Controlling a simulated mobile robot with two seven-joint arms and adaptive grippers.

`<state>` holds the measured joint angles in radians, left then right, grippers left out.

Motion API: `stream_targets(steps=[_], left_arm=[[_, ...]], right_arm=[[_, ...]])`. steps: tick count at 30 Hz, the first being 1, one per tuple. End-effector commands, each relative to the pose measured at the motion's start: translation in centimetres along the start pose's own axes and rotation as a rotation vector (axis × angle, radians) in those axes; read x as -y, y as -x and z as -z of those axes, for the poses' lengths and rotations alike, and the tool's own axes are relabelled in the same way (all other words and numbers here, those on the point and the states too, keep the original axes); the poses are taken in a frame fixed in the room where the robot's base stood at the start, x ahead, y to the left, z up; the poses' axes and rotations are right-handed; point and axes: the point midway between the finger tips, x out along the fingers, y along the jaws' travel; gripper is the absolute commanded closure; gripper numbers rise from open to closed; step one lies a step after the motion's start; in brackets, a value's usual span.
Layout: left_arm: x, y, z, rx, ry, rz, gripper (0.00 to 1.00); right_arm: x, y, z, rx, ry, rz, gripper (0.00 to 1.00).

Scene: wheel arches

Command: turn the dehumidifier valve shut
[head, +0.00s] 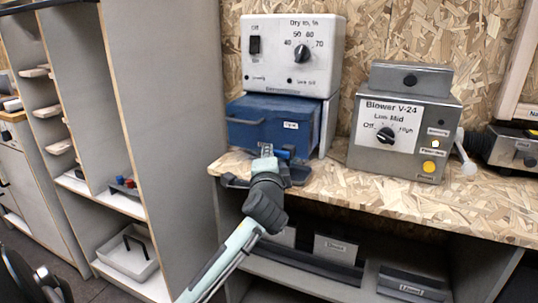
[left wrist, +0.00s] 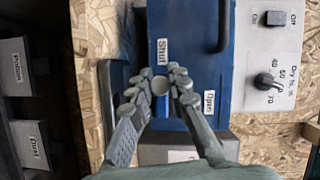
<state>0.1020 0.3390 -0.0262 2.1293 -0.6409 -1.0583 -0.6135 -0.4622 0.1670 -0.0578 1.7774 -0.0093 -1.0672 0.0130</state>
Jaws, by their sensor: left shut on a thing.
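The dehumidifier has a white control panel (head: 293,55) with a dial and switch above a blue tank (head: 262,122) with a dark handle. In the left wrist view, turned on its side, the blue front (left wrist: 190,50) carries a "Shut" label (left wrist: 163,50) and an "Open" label (left wrist: 209,103). My left gripper (head: 267,152) is at the lower front of the tank. In the left wrist view its fingers (left wrist: 160,83) close around the valve. They hide most of it, so its turn position is unclear. My right gripper is not in view.
A grey Blower V-24 box (head: 405,120) with a dial and yellow button stands to the right on the chipboard worktop (head: 390,190). Labelled bins (head: 335,249) sit on the shelf below. A grey partition (head: 175,120) and shelving stand left.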

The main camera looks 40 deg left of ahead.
Motion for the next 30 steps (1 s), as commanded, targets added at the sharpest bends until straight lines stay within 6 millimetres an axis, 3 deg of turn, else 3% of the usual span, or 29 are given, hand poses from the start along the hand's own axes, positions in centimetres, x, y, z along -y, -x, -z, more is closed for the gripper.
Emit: stream_targets(steps=[7,8,13,23,30], left_arm=[[-0.1,0.0,0.0,0.0,0.001,-0.001,1.0],[-0.1,0.0,0.0,0.0,0.0,-0.001,0.81],[-0.1,0.0,0.0,0.0,0.0,-0.001,0.61],[-0.1,0.3,0.0,0.0,-0.001,-0.001,0.61],[-0.2,4.0,0.1,-0.002,0.0,-0.003,0.61]], right_arm=[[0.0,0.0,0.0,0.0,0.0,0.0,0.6],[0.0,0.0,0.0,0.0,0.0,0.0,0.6],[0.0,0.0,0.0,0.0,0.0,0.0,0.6],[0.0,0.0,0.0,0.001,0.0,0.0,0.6],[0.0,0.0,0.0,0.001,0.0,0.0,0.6]])
